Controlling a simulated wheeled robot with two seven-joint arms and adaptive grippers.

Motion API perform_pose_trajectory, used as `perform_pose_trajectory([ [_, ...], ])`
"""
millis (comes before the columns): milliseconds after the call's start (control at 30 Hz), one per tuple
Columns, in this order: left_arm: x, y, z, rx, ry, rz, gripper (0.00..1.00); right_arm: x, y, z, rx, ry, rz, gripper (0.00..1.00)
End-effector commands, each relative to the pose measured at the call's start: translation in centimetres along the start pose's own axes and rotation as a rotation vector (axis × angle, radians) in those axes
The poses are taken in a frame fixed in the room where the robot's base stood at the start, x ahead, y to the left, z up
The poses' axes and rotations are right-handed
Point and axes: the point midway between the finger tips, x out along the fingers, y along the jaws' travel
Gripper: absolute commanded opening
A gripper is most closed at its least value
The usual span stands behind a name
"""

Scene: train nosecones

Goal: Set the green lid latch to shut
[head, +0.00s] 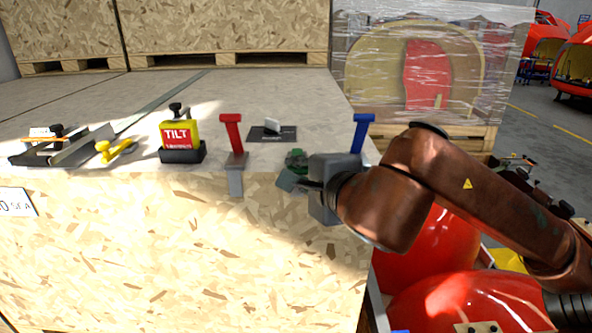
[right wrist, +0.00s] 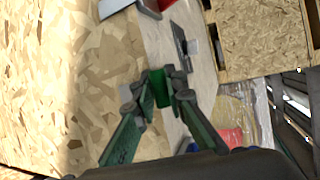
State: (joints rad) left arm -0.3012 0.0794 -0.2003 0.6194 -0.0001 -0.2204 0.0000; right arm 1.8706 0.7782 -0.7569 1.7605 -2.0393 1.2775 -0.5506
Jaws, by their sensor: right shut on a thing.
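The green lid latch (head: 296,157) is at the front edge of the wooden box top in the head view, largely hidden by my right gripper (head: 297,176). In the right wrist view its green handle (right wrist: 160,90) sits between the two fingertips of my right gripper (right wrist: 158,92), which is shut on it. The angle of the latch is hard to tell because the gripper covers most of it. My left gripper is in neither view.
A red-handled latch (head: 233,140) stands to the left and a blue-handled latch (head: 360,130) to the right. A dark plate with a grey switch (head: 272,132) lies behind. A yellow TILT block (head: 180,138) is further left. Red nosecones (head: 460,300) are below right.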

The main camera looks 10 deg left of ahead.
Motion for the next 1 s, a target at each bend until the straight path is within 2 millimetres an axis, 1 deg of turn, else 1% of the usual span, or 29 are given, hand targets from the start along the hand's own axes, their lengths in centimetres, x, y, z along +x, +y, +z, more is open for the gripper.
perform_pose_trajectory([
  [67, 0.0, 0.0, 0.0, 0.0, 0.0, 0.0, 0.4, 0.1, 0.3, 0.0, -0.001, 0.001, 0.007, 0.0],
  [100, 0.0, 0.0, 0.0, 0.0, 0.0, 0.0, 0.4, 0.1, 0.3, 0.0, -0.001, 0.001, 0.007, 0.13],
  [367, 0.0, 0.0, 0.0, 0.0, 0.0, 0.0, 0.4, 0.1, 0.2, 0.0, -0.001, 0.0, 0.005, 0.3],
  [633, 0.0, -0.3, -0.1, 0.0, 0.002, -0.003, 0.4, -0.1, 0.1, 0.0, -0.001, 0.0, 0.003, 0.3],
  [733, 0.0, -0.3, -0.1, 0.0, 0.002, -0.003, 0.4, -0.6, 0.1, 0.0, -0.001, 0.0, 0.002, 0.3],
  [867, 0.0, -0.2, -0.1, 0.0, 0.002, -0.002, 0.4, -2.5, 0.0, 0.0, -0.002, 0.001, 0.0, 0.3],
  [1000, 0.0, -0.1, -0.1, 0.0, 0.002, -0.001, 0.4, -5.6, 0.0, 0.0, -0.003, 0.001, -0.001, 0.3],
])
